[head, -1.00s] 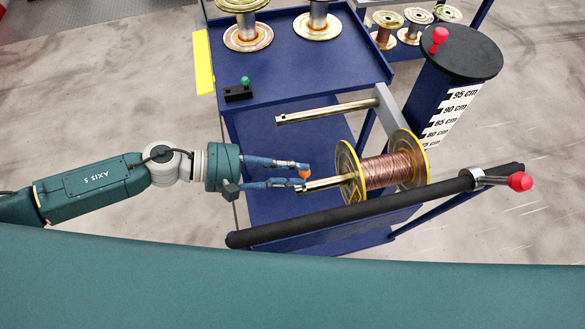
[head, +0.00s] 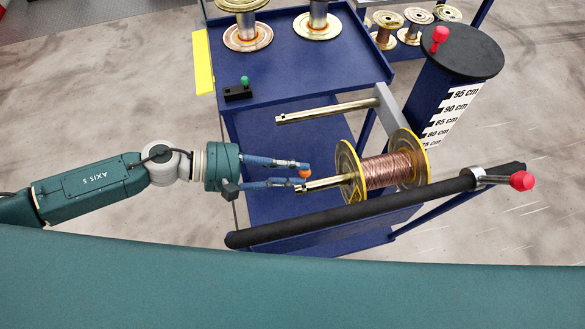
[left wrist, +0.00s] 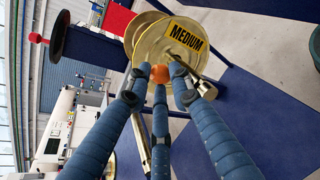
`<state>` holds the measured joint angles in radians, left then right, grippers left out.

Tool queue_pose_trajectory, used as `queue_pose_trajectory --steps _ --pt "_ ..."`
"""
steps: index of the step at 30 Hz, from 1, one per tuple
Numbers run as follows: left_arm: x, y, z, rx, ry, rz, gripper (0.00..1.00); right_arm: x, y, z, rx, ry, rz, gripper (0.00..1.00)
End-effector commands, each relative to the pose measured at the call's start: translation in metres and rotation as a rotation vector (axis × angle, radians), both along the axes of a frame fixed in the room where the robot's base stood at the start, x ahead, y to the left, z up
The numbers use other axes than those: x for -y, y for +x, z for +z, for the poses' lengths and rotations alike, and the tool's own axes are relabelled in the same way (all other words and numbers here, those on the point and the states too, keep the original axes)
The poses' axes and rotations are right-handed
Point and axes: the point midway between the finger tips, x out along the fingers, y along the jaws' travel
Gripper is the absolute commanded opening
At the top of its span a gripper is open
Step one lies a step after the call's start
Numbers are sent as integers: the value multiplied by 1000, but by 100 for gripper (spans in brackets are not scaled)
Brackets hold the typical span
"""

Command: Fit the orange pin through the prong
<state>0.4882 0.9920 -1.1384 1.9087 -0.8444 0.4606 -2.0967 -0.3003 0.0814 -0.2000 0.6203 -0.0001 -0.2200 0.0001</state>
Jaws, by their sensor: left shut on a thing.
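My left gripper (head: 304,173) is shut on the orange pin (head: 305,174), which shows as a small orange ball between the fingertips. The orange pin also shows in the left wrist view (left wrist: 160,74). The lower metal prong (head: 318,185) carries a copper wire spool (head: 388,171) with yellow-edged flanges. The pin is beside the prong's free end; I cannot tell whether it touches it or is in its hole. The pin's shaft is hidden. In the left wrist view, the spool flange (left wrist: 153,47) has a MEDIUM label. My right gripper is not in view.
A second, empty prong (head: 325,112) lies behind the lower one. A black padded bar (head: 350,211) crosses in front. A green-topped pin in a black block (head: 240,92) sits on the blue cart (head: 290,75). A column with a height scale (head: 445,110) stands at right.

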Motion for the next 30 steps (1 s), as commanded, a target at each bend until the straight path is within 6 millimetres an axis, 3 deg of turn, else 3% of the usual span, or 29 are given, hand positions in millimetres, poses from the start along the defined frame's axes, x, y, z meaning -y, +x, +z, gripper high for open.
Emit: queue_pose_trajectory --steps 30 --pt "0 0 0 -3 -3 3 0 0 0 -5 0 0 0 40"
